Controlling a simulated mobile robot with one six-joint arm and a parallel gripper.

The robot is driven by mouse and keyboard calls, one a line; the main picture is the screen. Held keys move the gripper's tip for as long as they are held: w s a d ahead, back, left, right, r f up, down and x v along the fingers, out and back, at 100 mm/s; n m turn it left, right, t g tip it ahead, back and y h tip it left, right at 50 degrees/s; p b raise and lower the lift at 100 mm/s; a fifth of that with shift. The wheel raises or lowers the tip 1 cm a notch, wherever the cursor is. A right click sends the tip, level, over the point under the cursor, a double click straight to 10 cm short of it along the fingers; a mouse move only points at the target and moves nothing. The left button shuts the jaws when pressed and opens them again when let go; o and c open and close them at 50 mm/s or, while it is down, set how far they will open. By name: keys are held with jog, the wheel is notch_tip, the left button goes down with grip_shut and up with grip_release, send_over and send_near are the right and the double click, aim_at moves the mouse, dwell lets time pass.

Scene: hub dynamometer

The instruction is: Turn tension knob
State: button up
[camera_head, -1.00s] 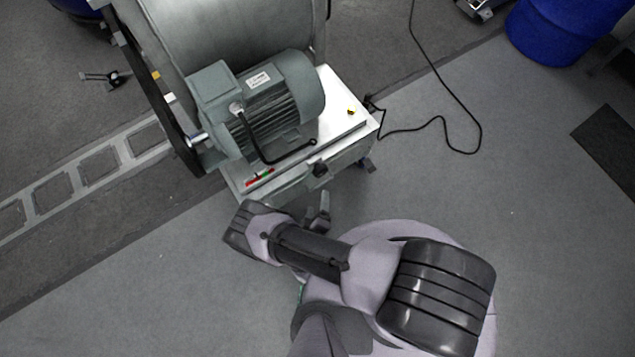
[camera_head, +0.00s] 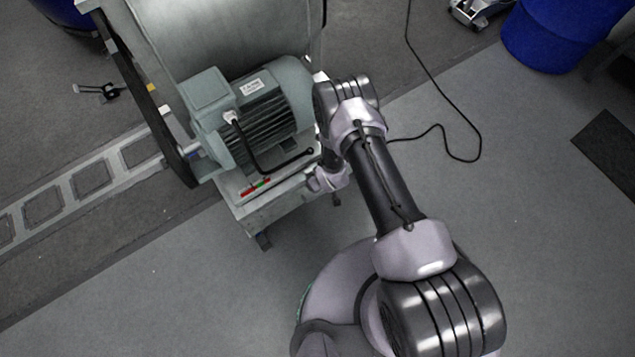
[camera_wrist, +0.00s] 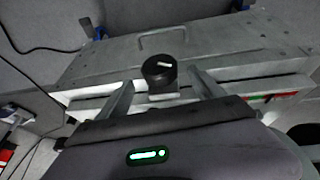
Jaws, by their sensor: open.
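The tension knob (camera_wrist: 159,71) is black and round with a white mark on its face, and sits on the side of the grey machine base. In the wrist view it lies between and just beyond the fingertips of my gripper (camera_wrist: 158,84). The two fingers are spread apart and none is seen touching the knob. In the head view my arm hides the knob and the fingers.
The green-grey motor (camera_head: 255,110) stands on the machine base (camera_head: 245,212), beside a large drum (camera_head: 215,35). A red and green strip (camera_head: 255,187) lies along the base's edge. A black cable (camera_head: 440,127) crosses the floor. A blue barrel (camera_head: 553,38) stands top right.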

jog(key=b+x, duration=0.2)
jog(key=x, duration=0.3)
jog(key=shift+f, duration=0.15)
jog(key=c, duration=1.4)
jog(key=shift+a, duration=0.1)
jog(key=n+t+h, duration=0.1)
jog(key=t+h, duration=0.2)
jog(key=h, duration=0.1)
jog(key=shift+s+a, duration=0.1)
jog(key=shift+a, duration=0.05)
jog(key=n+t+h, duration=0.1)
jog(key=t+h, duration=0.2)
jog(key=shift+h, duration=0.4)
